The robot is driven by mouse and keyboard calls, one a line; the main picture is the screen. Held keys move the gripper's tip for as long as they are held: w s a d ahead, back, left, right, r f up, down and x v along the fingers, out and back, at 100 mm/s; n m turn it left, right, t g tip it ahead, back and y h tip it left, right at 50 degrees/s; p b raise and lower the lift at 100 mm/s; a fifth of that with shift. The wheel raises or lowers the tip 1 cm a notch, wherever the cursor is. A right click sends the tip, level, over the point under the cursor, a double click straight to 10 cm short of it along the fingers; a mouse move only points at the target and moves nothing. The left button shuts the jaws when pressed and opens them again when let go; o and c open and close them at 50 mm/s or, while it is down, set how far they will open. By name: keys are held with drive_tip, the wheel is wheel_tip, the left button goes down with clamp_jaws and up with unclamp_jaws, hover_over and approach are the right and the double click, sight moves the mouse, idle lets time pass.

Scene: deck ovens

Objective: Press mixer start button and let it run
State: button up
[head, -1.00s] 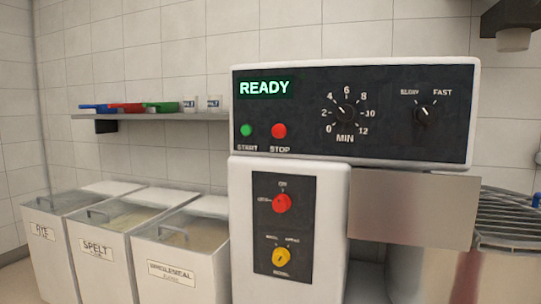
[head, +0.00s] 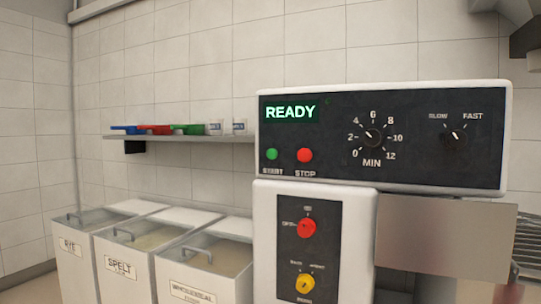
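The mixer's control panel (head: 340,165) faces me in the head view, right of centre. Its green start button (head: 271,154) is at the lower left of the panel, with the red stop button (head: 305,155) just to its right. The display (head: 290,112) reads READY in green. The minute dial (head: 372,138) points up and left, between 2 and 4. The speed knob (head: 455,138) sits at the right between SLOW and FAST. My gripper is not in view.
A lower panel holds a red knob (head: 307,228) and a yellow knob (head: 305,284). Flour bins labelled rye (head: 70,246), spelt (head: 120,266) and wholemeal (head: 190,291) stand left. A wall shelf (head: 190,138) holds scoops and small tubs. A metal guard (head: 445,238) is at right.

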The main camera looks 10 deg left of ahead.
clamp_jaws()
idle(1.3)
